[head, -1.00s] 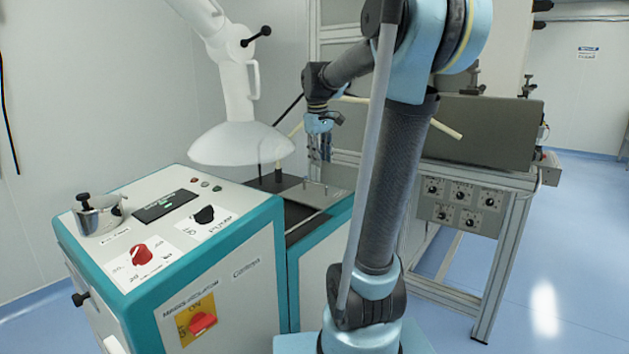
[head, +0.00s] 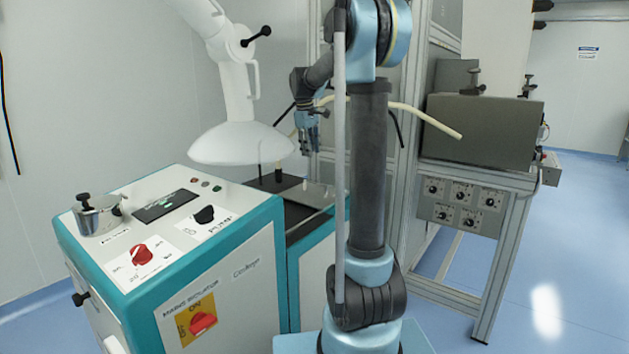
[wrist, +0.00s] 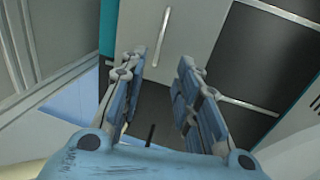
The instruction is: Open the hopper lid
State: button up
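A small round metal hopper (head: 98,221) with a black knob (head: 83,199) stands on the left end of the white and teal machine's top in the head view. Its lid looks closed, but the detail is small. My gripper (head: 308,147) hangs fingers down above the machine's lower rear section, well to the right of and behind the hopper. In the wrist view my gripper (wrist: 156,70) has its two fingers apart with nothing between them. The hopper is not visible in the wrist view.
A white extraction hood (head: 240,143) hangs between my gripper and the hopper. A red knob (head: 141,254) and a black knob (head: 204,214) stick up from the panel. A grey box machine (head: 484,128) on a metal frame stands at right. Open floor lies beyond.

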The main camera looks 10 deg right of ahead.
aim_at(314, 182)
jog(key=f, duration=0.4)
jog(key=w+d+f, duration=0.1)
jog(key=f, duration=0.3)
jog(key=d+f, duration=0.1)
jog(key=f, duration=0.3)
jog(key=shift+w+f, duration=0.35)
jog(key=shift+f, duration=0.05)
grip_shut()
